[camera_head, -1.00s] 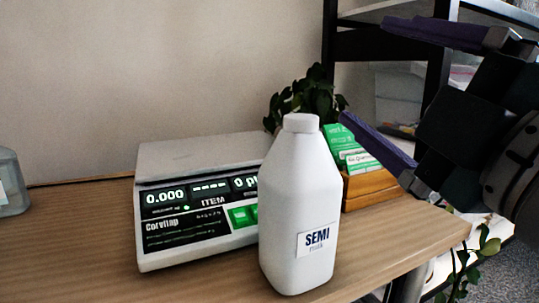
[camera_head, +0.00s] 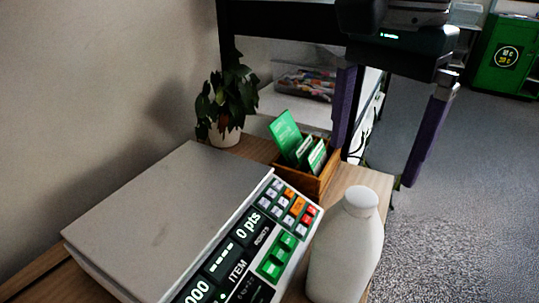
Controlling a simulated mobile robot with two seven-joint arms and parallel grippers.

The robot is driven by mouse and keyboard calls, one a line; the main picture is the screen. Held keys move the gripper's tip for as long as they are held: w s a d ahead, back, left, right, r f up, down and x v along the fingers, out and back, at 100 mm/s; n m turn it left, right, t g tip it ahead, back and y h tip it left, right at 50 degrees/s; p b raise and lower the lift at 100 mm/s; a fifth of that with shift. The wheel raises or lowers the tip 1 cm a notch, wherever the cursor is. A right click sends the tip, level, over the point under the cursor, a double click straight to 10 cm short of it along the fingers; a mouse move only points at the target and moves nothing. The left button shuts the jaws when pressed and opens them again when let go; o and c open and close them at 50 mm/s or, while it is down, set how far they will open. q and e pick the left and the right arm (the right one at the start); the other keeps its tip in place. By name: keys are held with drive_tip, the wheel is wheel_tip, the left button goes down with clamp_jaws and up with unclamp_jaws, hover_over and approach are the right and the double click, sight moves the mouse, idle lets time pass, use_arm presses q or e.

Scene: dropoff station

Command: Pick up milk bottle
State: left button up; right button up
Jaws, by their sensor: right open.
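The white milk bottle (camera_head: 345,250) stands upright on the wooden table at the lower middle right, beside the scale. Its label does not show now, and its base is cut off by the picture's lower edge. My right gripper (camera_head: 380,150) hangs above and behind the bottle in the picture, with its two purple-padded fingers pointing down and spread wide. It is open and empty, apart from the bottle. My left gripper is not in view.
A counter scale (camera_head: 170,215) with a keypad fills the lower left, close to the bottle. A wooden box (camera_head: 318,180) of green cards and a potted plant (camera_head: 227,110) stand behind. Grey carpet (camera_head: 470,190) and a green cabinet (camera_head: 507,55) lie to the right.

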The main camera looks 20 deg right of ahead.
sight(362, 196)
wheel_tip(362, 196, down, 8)
drive_tip(key=shift+s+f+p, duration=0.15)
drive_tip(key=shift+p, duration=0.25)
clamp_jaws()
idle(0.7)
